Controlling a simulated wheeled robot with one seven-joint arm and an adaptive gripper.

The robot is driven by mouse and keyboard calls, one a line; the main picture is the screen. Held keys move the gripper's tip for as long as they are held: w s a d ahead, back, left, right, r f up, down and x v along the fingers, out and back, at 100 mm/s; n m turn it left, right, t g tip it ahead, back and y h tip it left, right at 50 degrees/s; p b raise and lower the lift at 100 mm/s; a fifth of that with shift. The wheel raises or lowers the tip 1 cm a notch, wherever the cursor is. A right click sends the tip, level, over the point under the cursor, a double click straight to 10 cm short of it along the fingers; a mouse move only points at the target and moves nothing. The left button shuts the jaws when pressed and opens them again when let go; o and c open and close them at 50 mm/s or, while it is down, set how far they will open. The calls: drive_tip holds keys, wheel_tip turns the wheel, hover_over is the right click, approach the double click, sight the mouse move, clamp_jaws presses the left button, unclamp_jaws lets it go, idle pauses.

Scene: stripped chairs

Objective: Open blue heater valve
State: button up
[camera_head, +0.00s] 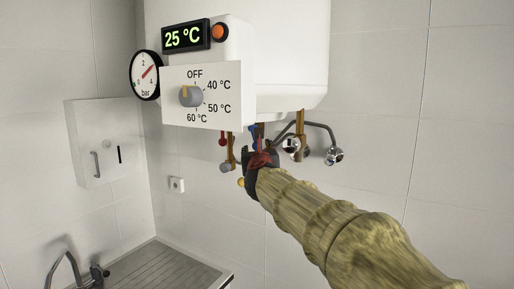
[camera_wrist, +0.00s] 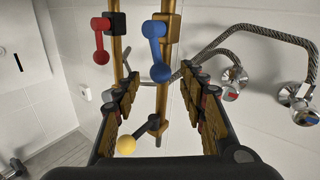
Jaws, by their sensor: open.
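The blue heater valve handle (camera_wrist: 157,50) hangs pointing down on a brass pipe (camera_wrist: 165,90) in the wrist view. In the head view only a small bit of blue (camera_head: 254,130) shows under the heater, mostly hidden by my gripper (camera_head: 260,158). My gripper (camera_wrist: 161,84) is open, its two fingers to the left and right, with the brass pipe and the lower end of the blue handle in the gap between them as seen from the wrist. No contact with the handle is visible. The white heater (camera_head: 290,50) hangs above my gripper.
A red valve handle (camera_wrist: 101,40) sits on a second pipe to the left. A yellow-knobbed lever (camera_wrist: 126,145) lies low between the fingers. Braided hoses (camera_wrist: 265,32) and chrome wall taps (camera_wrist: 232,88) are to the right. A sink counter (camera_head: 165,265) is low left.

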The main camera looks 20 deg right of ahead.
drive_tip(key=shift+x, duration=1.2)
drive_tip(key=shift+c, duration=0.9)
clamp_jaws()
